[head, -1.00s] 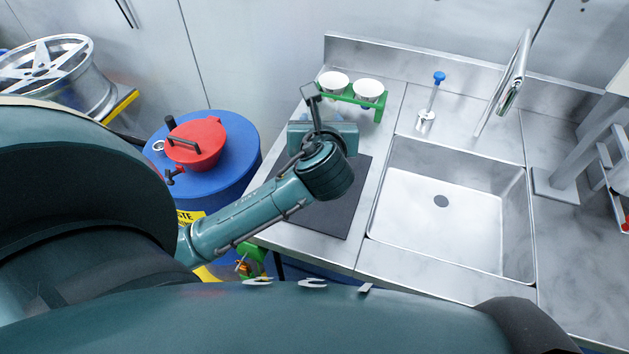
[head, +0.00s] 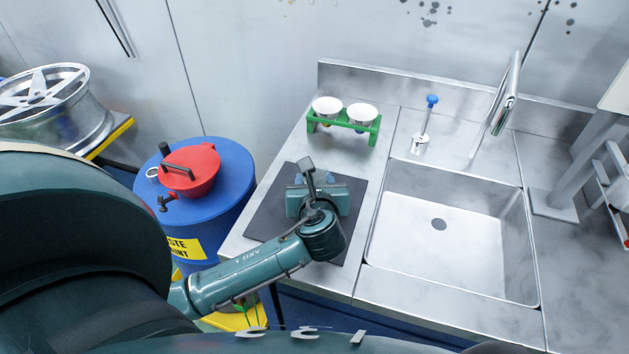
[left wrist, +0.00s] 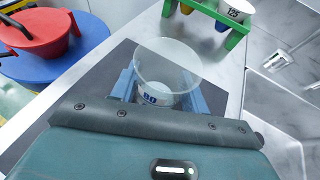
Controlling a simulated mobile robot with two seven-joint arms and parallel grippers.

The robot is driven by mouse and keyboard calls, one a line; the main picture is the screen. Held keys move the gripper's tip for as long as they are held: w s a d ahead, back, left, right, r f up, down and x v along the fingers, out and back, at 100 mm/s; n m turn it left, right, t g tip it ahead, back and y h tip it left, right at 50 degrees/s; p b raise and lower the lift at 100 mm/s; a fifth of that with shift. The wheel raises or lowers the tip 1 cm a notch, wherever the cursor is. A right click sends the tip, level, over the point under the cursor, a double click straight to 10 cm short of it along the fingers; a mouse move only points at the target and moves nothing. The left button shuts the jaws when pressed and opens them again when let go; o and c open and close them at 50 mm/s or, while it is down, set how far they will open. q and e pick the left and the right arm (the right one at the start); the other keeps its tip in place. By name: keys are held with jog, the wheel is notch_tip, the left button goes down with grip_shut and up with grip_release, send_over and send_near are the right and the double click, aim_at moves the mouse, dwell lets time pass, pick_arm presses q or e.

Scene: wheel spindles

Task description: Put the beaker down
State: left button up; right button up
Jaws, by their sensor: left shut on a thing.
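The beaker (left wrist: 167,68) is a clear, wide-mouthed cup with a blue printed mark, seen in the left wrist view. My left gripper (left wrist: 160,95) is shut on it, with one blue finger on each side. In the head view my left gripper (head: 315,183) is over the dark mat (head: 267,212) on the steel counter, and its own body hides most of the beaker. I cannot tell whether the beaker's base touches the mat. My right gripper is not in view.
A green rack (head: 345,122) with two white cups stands behind the mat. The sink (head: 455,225) is to the right, with a tap (head: 498,105) and a blue-topped dispenser (head: 426,122) behind it. A blue drum (head: 220,178) with a red lidded can (head: 190,172) stands left of the counter.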

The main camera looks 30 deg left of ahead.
pick_arm(q)
jog(key=o, duration=1.1)
jog(key=shift+f, duration=0.15)
jog(key=shift+s+d+r, duration=0.15)
jog(key=shift+r, duration=0.1)
jog(key=v, duration=1.1)
jog(key=shift+s+d+r+p, duration=0.15)
jog(key=shift+s+p, duration=0.1)
jog(key=shift+p, duration=0.1)
